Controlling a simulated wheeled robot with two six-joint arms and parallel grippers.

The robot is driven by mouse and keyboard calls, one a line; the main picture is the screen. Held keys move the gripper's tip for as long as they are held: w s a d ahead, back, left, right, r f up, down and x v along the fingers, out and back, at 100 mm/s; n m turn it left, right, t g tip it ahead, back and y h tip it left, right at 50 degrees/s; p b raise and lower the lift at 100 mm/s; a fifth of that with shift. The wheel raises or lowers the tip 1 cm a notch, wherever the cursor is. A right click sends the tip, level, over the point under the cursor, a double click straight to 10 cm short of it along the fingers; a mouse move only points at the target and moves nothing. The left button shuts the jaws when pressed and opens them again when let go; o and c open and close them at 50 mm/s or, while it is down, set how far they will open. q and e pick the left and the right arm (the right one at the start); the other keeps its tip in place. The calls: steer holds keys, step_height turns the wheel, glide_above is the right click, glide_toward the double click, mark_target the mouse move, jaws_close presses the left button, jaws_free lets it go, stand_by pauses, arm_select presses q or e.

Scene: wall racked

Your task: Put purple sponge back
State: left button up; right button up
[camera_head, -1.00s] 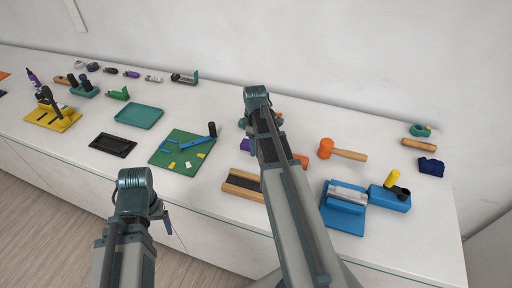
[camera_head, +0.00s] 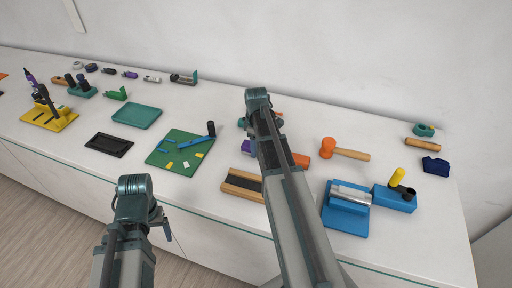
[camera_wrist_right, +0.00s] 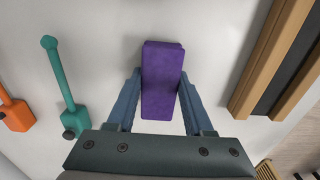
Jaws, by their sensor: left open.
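The purple sponge (camera_wrist_right: 162,85) is an upright-looking oblong block in the right wrist view. My right gripper (camera_wrist_right: 161,72) has one finger on each side of it, tips very close to its sides. I cannot tell whether the fingers press on it or whether it is lifted. In the head view only a bit of the sponge (camera_head: 248,146) shows left of my right arm, which hides the rest and the gripper. My left gripper (camera_head: 167,228) is open, in front of the counter's edge and away from the sponge.
A wooden-edged block (camera_head: 242,184) lies near my right arm. An orange mallet (camera_head: 328,147), a blue fixture (camera_head: 345,215) and a green mat (camera_head: 181,150) lie around it. White counter is free between things.

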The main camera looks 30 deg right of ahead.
steer(key=o, duration=0.4)
steer(key=shift+c, duration=0.2)
steer(key=shift+r, duration=0.1)
step_height(320, 180, up, 14)
steer(key=d+p, duration=0.1)
steer(key=p, duration=1.2)
steer(key=shift+s+p, duration=0.3)
steer(key=shift+p, duration=0.1)
steer(key=shift+f, duration=0.2)
steer(key=s+a+m, duration=0.1)
steer(key=s+a, duration=0.4)
steer(key=a, duration=0.6)
steer(key=s+a+m+h, duration=0.15)
steer(key=s+a, duration=0.35)
steer(key=a, duration=0.5)
steer(key=s+a+m, duration=0.2)
steer(key=s+a, duration=0.4)
steer(key=a, duration=0.5)
step_height(320, 180, down, 9)
steer(key=b, duration=0.9)
steer(key=shift+w+d+f, duration=0.15)
steer(key=shift+w, duration=0.05)
